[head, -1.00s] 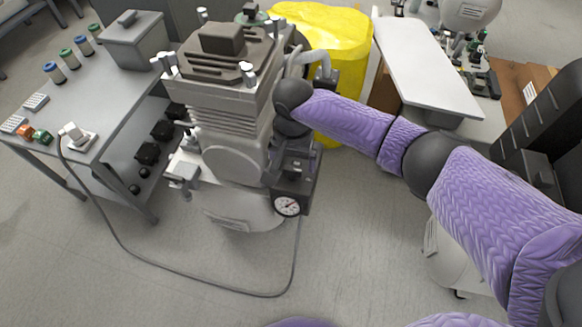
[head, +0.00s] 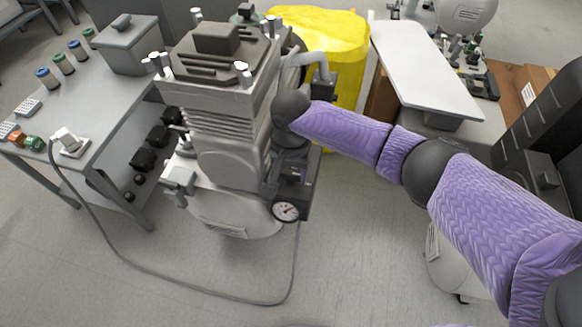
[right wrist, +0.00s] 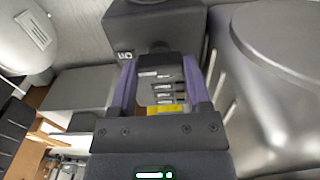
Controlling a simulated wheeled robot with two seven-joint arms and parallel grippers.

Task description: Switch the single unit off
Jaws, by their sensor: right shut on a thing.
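The single unit is a grey compressor (head: 232,165) with a ribbed head, standing on the floor in the middle of the head view. A dark control box (head: 292,186) with a round pressure gauge (head: 286,211) is on its right side. My right gripper (head: 290,152) is at the top of this box, its fingers mostly hidden by my wrist. In the right wrist view, the purple fingers of my right gripper (right wrist: 158,72) are shut on a dark labelled block (right wrist: 160,92), apparently the switch on the box. The switch position cannot be told. My left gripper is out of view.
A grey table (head: 100,95) with a plug in a socket (head: 70,143) stands left. A cable (head: 170,291) runs from it over the floor to the unit. A yellow bin (head: 345,45) stands behind, and a white-topped bench (head: 425,70) back right.

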